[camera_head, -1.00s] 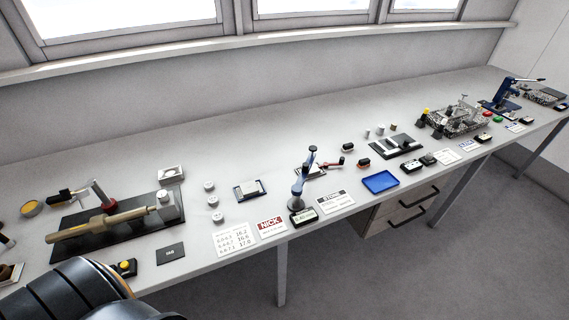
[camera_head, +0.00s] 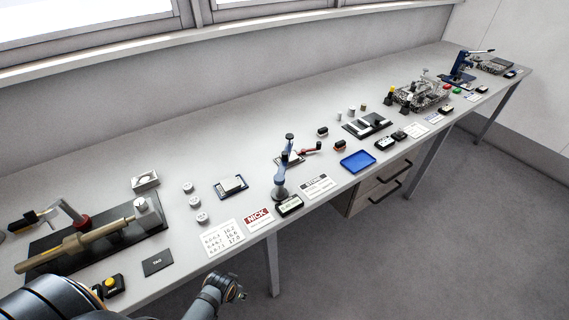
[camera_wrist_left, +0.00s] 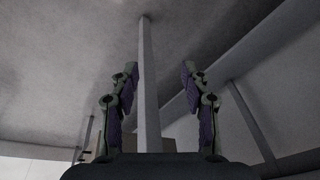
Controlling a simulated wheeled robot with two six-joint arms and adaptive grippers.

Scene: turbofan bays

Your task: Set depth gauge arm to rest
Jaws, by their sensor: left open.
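A blue jointed arm on a round grey base (camera_head: 281,180) stands near the front edge of the bench, beside a small black display box (camera_head: 289,206). It looks like the depth gauge arm, though I cannot be certain. Its upper part leans slightly right, with a dark knob on top. A thin red piece (camera_head: 306,150) lies behind and to its right. My left gripper (camera_head: 236,290) is low in front of the bench, well apart from the blue arm. In the left wrist view the gripper (camera_wrist_left: 160,67) is open and empty. My right gripper is not in view.
NICK (camera_head: 256,217) and STONE (camera_head: 318,185) cards lie on either side of the display box. A blue tray (camera_head: 357,162) is to the right. A black plate with a wooden-coloured rod (camera_head: 85,246) is at the left. A bench leg (camera_head: 272,265) stands near my gripper.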

